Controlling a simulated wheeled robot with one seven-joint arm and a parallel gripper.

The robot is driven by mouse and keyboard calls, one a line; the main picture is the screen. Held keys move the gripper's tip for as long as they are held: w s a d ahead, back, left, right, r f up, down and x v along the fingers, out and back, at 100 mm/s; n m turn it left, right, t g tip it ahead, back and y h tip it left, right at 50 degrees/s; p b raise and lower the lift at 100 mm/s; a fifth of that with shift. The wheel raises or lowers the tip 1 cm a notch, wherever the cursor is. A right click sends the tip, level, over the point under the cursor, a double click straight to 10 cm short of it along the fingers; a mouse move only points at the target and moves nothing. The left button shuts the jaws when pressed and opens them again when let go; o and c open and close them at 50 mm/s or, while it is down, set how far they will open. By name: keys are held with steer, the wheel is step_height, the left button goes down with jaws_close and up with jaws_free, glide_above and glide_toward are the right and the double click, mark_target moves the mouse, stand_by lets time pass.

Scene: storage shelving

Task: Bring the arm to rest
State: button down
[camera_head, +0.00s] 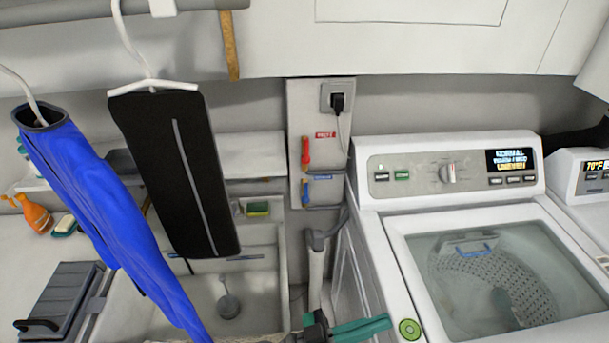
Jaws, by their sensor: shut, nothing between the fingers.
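The head view looks down on a laundry corner with a white top-loading washer (378,265) at the right and a sink (262,290) at the lower middle.
Blue clothing (105,205) and a black garment (172,170) hang at the left. A teal-and-dark object (358,329) is cut off below. White cabinets (420,40) overhang the back.

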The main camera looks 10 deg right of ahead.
steer(key=w+a+f+n+t+y, duration=0.1)
steer(key=a+f+n+t+y, duration=0.1)
steer(key=f+n+t+y, duration=0.55)
steer(key=a+f+n+t+y, duration=0.2)
steer(key=f+n+t+y, duration=0.3)
steer(key=f, duration=0.6)
steer(key=s+a+f+n+y, duration=0.2)
steer(key=a+f+n, duration=0.2)
steer(key=a, duration=0.1)
steer(key=s+a+r+n+t+y, duration=0.1)
steer(key=s+a+t+y, duration=0.1)
steer(key=s+a+y, duration=0.65)
steer(key=s+a+r+m+t+h, duration=0.1)
steer(key=s+a+r, duration=0.3)
steer(key=r, duration=0.5)
steer(key=shift+s+r+m+t, duration=0.15)
steer(key=shift+m+t, duration=0.2)
steer(key=shift+t, duration=0.4)
